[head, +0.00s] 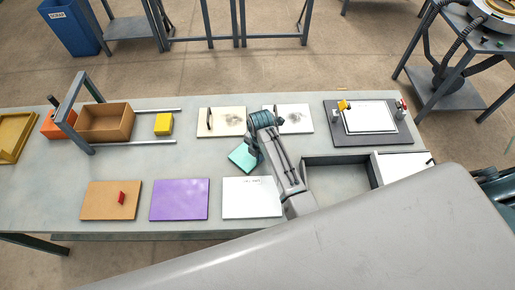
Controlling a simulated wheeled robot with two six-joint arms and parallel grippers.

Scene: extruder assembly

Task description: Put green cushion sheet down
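The green cushion sheet (242,157) is a small teal square near the middle of the table in the head view. It sits askew to the table edges, and its right part is hidden by my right arm. My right gripper (255,153) is at the sheet's upper right side and appears shut on it. The fingertips are mostly covered by my wrist. I cannot tell whether the sheet touches the table. My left gripper is not in view.
A white sheet (251,197), a purple sheet (179,200) and an orange-brown board (97,202) line the front. Two pale plates (222,127) (298,122) lie behind. An open grey bin (337,184) is right. A brown box (104,121) and yellow block (163,124) are left.

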